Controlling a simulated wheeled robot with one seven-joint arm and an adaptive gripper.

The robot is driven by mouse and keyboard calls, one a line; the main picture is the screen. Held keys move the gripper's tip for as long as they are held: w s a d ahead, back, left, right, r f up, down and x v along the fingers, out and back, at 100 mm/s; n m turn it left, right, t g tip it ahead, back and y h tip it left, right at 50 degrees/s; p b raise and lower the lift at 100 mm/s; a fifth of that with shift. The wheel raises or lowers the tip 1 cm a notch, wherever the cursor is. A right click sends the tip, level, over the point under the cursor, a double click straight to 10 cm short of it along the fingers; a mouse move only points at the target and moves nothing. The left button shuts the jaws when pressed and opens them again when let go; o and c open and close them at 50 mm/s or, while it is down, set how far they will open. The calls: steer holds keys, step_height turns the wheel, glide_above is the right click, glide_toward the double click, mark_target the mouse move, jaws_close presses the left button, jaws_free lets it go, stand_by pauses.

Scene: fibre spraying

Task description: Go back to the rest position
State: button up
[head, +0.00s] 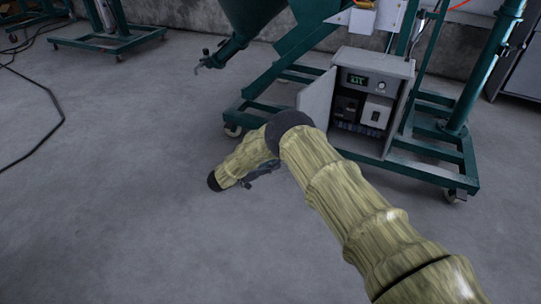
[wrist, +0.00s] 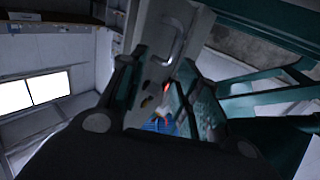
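My arm, in a yellowish ribbed cover, reaches from the lower right to the middle of the head view and bends there. My gripper (head: 264,171) shows only as a small dark part beside the forearm, mostly hidden. In the wrist view my gripper (wrist: 157,65) has its two dark fingers apart, with nothing seen held between them. Beyond them is a grey panel (wrist: 157,50) with a curved handle, a small red light and something blue below.
A grey control cabinet (head: 400,68) with a green display stands on a green wheeled frame (head: 440,150). Its door (head: 317,98) is open to the left. A green hopper (head: 250,18) hangs above.

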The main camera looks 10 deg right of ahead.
steer(key=s+d+f+n+t+y+p, duration=0.1)
steer(key=s+d+f+n+t+y, duration=0.1)
steer(key=s+f+n+y, duration=0.65)
steer(key=s+d+f+n+t+y, duration=0.25)
steer(key=s+f+y, duration=0.35)
steer(key=s, duration=0.6)
steer(key=s+d+r+n+g+y, duration=0.15)
steer(key=s+g, duration=0.35)
steer(key=s, duration=1.4)
steer(key=s+d+r+n+g+y, duration=0.15)
steer(key=s+g, duration=0.35)
steer(key=s, duration=1.3)
step_height(320, 180, up, 39)
steer(key=p, duration=3.9)
steer(key=shift+s+d+f, duration=0.15)
steer(key=shift+s+d, duration=0.1)
steer(key=shift+d, duration=0.05)
steer(key=shift+h, duration=0.25)
